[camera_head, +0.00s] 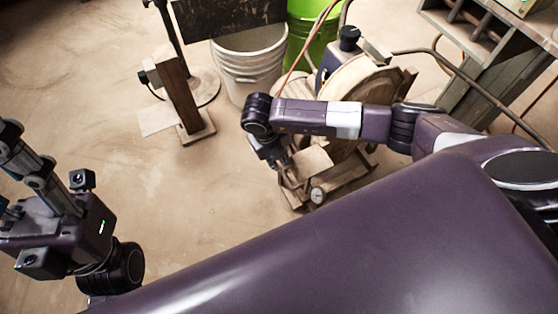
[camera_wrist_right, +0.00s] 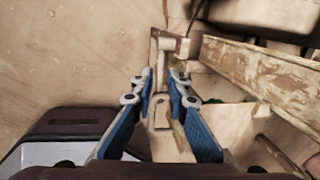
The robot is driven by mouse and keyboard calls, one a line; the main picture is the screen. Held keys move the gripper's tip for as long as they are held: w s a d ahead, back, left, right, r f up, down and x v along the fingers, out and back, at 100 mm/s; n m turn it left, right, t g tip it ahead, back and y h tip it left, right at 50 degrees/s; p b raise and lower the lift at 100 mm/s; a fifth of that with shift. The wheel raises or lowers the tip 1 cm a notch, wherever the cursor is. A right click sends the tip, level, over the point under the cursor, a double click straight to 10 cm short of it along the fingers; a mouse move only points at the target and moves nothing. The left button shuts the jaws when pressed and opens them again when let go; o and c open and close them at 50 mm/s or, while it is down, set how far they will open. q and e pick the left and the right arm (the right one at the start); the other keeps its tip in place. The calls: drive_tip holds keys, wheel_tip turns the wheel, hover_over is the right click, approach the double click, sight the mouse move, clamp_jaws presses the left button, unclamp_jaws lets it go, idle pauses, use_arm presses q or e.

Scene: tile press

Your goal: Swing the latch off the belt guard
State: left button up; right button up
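In the head view a worn wood-coloured machine with a large round housing (camera_head: 362,82) stands under my right arm; this looks like the belt guard, though my arm covers part of it. My right gripper (camera_head: 290,181) points down at the machine's left front. In the right wrist view its blue-padded fingers (camera_wrist_right: 160,82) are apart. A narrow beige upright piece (camera_wrist_right: 163,50), possibly the latch, stands just beyond the fingertips, and its lower plate shows between the fingers. I cannot tell whether they touch it. My left gripper (camera_head: 30,172) is at the far left, away from the machine, partly cut off.
A round gauge (camera_head: 317,195) sits at the machine's front. A white bucket (camera_head: 250,65) and a green bin (camera_head: 315,35) stand behind it. A wooden post stand (camera_head: 180,95) is left. A long wooden board (camera_wrist_right: 265,75) runs right of my right fingers. Floor at left is clear.

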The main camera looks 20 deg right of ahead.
clamp_jaws()
